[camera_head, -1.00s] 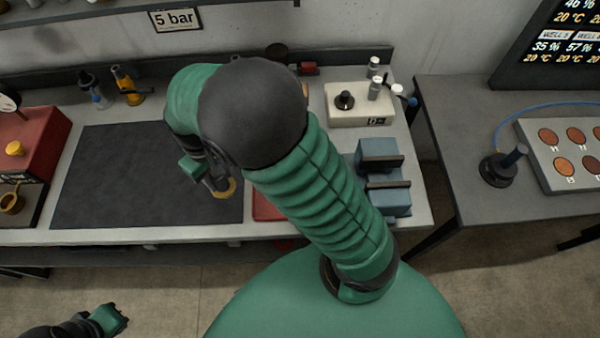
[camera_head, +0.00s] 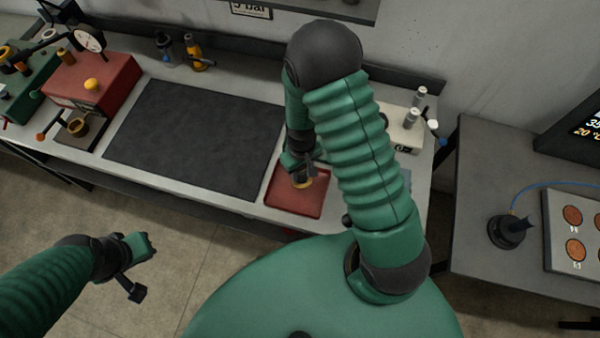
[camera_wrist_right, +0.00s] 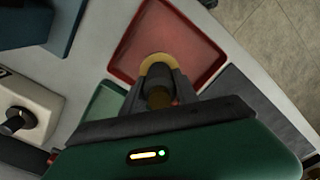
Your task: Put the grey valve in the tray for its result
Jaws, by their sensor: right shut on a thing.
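My right gripper (camera_head: 302,170) is shut on the grey valve (camera_head: 311,169), which has a brass-yellow ring at its lower end. It holds the valve over the red tray (camera_head: 292,203). In the right wrist view, the valve (camera_wrist_right: 158,97) sits between the fingers (camera_wrist_right: 160,85), its yellow ring over the near part of the red tray (camera_wrist_right: 190,32). I cannot tell whether the ring touches the tray floor. A green tray (camera_wrist_right: 103,108) lies beside the red one. My left gripper (camera_head: 137,268) hangs over the floor at lower left, away from the bench; its jaw opening is unclear.
A dark mat (camera_head: 195,135) lies left of the red tray. A red gauge box (camera_head: 95,85) stands at the left. A blue-grey valve (camera_head: 165,48) and a yellow one (camera_head: 197,55) stand at the back. A white box (camera_head: 402,130) is right of my arm.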

